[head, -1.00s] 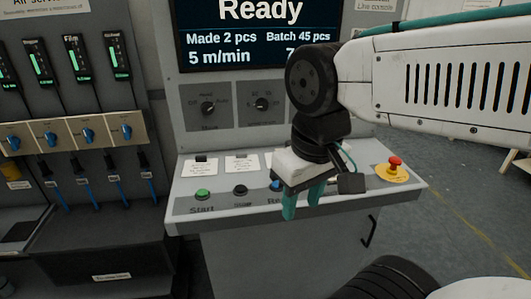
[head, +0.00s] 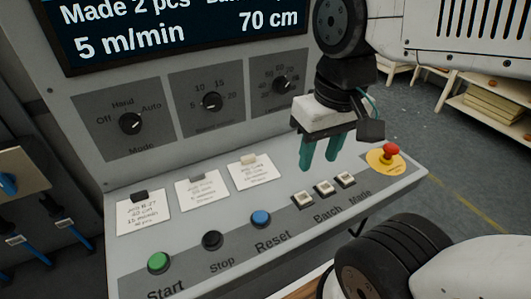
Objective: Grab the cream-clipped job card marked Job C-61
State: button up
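Three white job cards lie on the sloped console panel, each under a clip. The right card (head: 254,175) has a cream or tan clip (head: 249,158) at its top edge; its print is too blurred to read. The middle card (head: 203,193) has a grey clip, and the left card (head: 142,215) a black one. My gripper (head: 318,165) points down above the panel, to the right of the cream-clipped card and apart from it. Its two teal fingers are spread with nothing between them.
Green Start (head: 158,262), black Stop (head: 212,240) and blue Reset (head: 261,219) buttons stand up below the cards. Small white batch and made buttons (head: 325,187) lie near my gripper. A red stop button (head: 390,151) is at the right end. Knobs and a screen rise behind.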

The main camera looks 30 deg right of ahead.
jog(key=w+f+m+g+y, duration=0.2)
jog(key=w+f+m+y, duration=0.15)
jog(key=w+m, duration=0.2)
jog(key=w+f+m+g+y, duration=0.1)
jog(key=w+f+m+y, duration=0.1)
jog(key=w+m+y, duration=0.3)
jog(key=m+t+y, duration=0.3)
jog(key=m+y, duration=0.2)
jog(key=m, duration=0.3)
send_near(250, 156)
jog(key=shift+a+h, duration=0.25)
jog(key=shift+a, duration=0.45)
jog(key=shift+w+a+f, duration=0.1)
jog(key=shift+a+f, duration=0.05)
jog(key=shift+f, duration=0.1)
jog(key=x, duration=0.7)
jog(key=shift+a, duration=0.15)
grip_shut()
